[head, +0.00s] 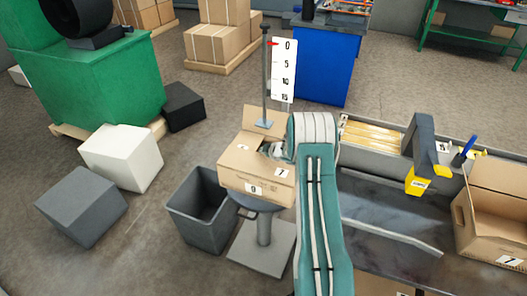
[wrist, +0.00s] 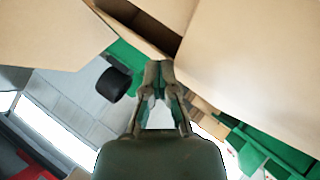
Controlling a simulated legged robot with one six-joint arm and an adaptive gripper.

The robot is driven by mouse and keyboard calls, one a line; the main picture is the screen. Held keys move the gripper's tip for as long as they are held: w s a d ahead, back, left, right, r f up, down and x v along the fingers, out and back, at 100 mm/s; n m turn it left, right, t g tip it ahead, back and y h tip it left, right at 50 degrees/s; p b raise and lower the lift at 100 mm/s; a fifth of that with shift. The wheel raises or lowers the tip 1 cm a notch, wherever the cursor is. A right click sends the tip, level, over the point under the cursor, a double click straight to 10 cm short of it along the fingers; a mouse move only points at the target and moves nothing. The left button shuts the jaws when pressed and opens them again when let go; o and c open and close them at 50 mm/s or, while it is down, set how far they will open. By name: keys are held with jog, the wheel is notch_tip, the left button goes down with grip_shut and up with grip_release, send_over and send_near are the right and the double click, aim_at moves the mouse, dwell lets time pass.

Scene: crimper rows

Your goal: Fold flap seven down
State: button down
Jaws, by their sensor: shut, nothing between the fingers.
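A cardboard box (head: 240,178) stands on a round pedestal. A face or flap marked 7 (head: 281,173) is at its right front, below my gripper; a label 9 is on the front face. A back flap (head: 262,119) stands up. My gripper (head: 271,150) is at the top right of the box, partly hidden by my arm; whether it touches the cardboard cannot be told. In the wrist view my gripper (wrist: 158,72) is shut and empty, with large cardboard panels (wrist: 250,60) close by and a dark gap between them.
A measuring post with a scale (head: 283,70) stands behind the box. A grey bin (head: 200,207) is at its left. A grey bench (head: 385,205) at the right carries a yellow-tipped tool (head: 417,184) and another box marked 7 (head: 490,215).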

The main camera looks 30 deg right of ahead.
jog(key=shift+s+r, duration=0.1)
jog(key=shift+r, duration=0.7)
jog(key=v, duration=1.1)
jog(key=shift+s+r, duration=0.15)
jog(key=shift+s, duration=0.15)
